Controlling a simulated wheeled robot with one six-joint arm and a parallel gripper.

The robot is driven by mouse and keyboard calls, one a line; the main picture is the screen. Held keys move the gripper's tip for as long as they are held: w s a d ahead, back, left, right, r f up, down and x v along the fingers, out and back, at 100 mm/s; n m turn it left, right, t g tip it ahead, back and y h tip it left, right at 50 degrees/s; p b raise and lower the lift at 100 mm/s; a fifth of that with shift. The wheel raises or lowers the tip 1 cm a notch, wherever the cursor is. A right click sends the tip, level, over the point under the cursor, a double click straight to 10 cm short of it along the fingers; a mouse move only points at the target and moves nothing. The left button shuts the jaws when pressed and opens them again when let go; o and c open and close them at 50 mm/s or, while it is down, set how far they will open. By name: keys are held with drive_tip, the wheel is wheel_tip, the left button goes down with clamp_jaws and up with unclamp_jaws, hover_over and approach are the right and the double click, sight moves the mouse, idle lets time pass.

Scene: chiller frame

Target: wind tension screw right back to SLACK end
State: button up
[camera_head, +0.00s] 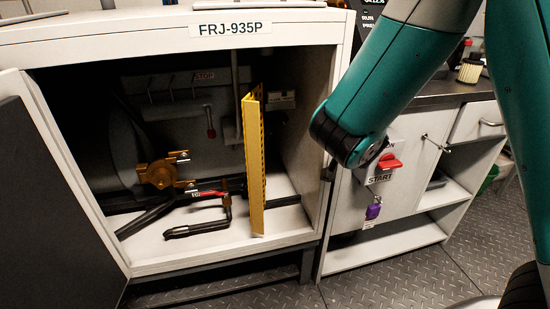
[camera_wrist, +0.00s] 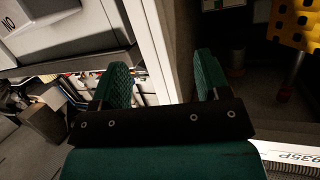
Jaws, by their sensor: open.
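A black bent bar (camera_head: 195,229) and a part with red markings (camera_head: 208,194) lie at the cabinet floor. I cannot tell which part is the tension screw, and no SLACK mark is readable. My gripper (camera_wrist: 162,78) shows in the wrist view, open, with nothing between its two green fingers. It is near the cabinet's edge, apart from the brass part. It is not distinguishable in the head view.
A yellow perforated panel (camera_head: 253,165) stands upright at the opening's right side. The cabinet door (camera_head: 55,200) is swung open at left. Right of the cabinet are a red switch (camera_head: 389,163) and a purple padlock (camera_head: 373,211). Floor plates (camera_head: 390,280) in front are clear.

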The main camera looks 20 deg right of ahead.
drive_tip(key=w+a+f+n+t+y+b, duration=0.25)
drive_tip(key=a+f+n+b, duration=0.2)
drive_tip(key=f+b, duration=0.35)
drive_tip(key=t+y+p, duration=0.1)
drive_tip(key=y+p, duration=0.1)
drive_tip(key=p, duration=0.6)
approach(282, 121)
drive_tip(key=shift+h, duration=0.25)
drive_tip(key=w+p, duration=0.2)
drive_tip(key=w, duration=0.6)
drive_tip(key=shift+f, duration=0.15)
drive_tip(key=shift+w+a, duration=0.1)
drive_tip(key=shift+w, duration=0.5)
drive_tip(key=shift+f, duration=0.1)
